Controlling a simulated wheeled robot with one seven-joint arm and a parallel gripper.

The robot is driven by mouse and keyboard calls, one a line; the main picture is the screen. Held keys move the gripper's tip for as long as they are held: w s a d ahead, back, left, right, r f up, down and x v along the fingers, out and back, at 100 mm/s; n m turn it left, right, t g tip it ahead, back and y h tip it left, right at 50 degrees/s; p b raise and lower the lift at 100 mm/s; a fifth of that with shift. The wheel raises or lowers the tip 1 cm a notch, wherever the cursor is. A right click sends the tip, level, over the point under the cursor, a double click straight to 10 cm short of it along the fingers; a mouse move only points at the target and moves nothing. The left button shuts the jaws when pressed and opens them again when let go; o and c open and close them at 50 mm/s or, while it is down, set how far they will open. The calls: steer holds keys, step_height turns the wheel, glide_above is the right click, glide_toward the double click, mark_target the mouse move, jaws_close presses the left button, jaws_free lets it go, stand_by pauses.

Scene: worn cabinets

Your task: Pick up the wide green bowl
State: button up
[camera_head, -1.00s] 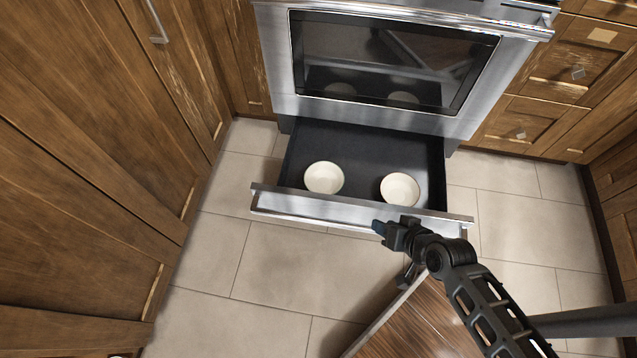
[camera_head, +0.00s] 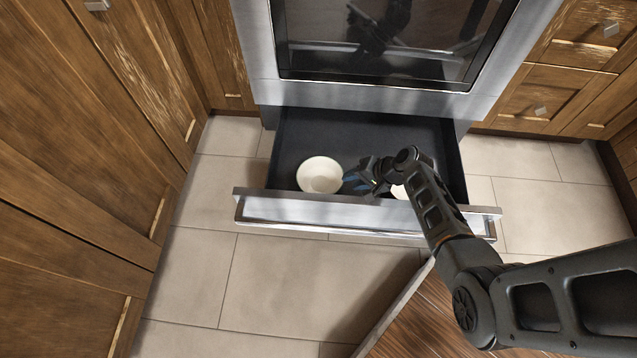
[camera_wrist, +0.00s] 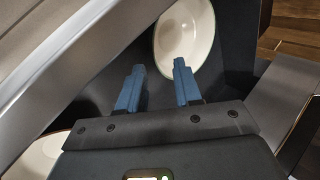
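Two cream-white bowls stand in the open drawer below the oven. The left bowl (camera_head: 320,175) is fully visible in the head view; the right bowl (camera_head: 398,191) is mostly hidden behind my arm. Neither looks plainly green. My gripper (camera_head: 351,182) is over the drawer, just right of the left bowl, its blue fingers pointing toward it. In the wrist view my gripper (camera_wrist: 159,67) is open and empty. A bowl with a faintly greenish rim (camera_wrist: 187,40) lies ahead of the fingers; another with a brownish rim (camera_wrist: 38,158) shows partly at lower left.
The drawer (camera_head: 300,125) is dark inside, with a metal front (camera_head: 330,217) close to my gripper. The oven (camera_head: 365,98) stands above its back. Wooden cabinets flank both sides. A wooden surface (camera_head: 425,325) is at the lower right. Tiled floor (camera_head: 280,280) in front is clear.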

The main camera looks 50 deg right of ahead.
mark_target(341, 185)
steer(key=shift+b+x, duration=0.9)
steer(key=shift+x, duration=0.9)
steer(key=f+b, duration=0.1)
steer(key=w+f+b, duration=0.1)
steer(key=f+b, duration=0.1)
steer(key=shift+w+a+f, duration=0.1)
steer(key=shift+w+f, duration=0.15)
steer(key=shift+f, duration=0.1)
steer(key=shift+w+a+f+b, duration=0.1)
steer(key=shift+w+f+b, duration=0.2)
steer(key=shift+w+f, duration=0.05)
steer(key=shift+r, duration=0.1)
jaws_close()
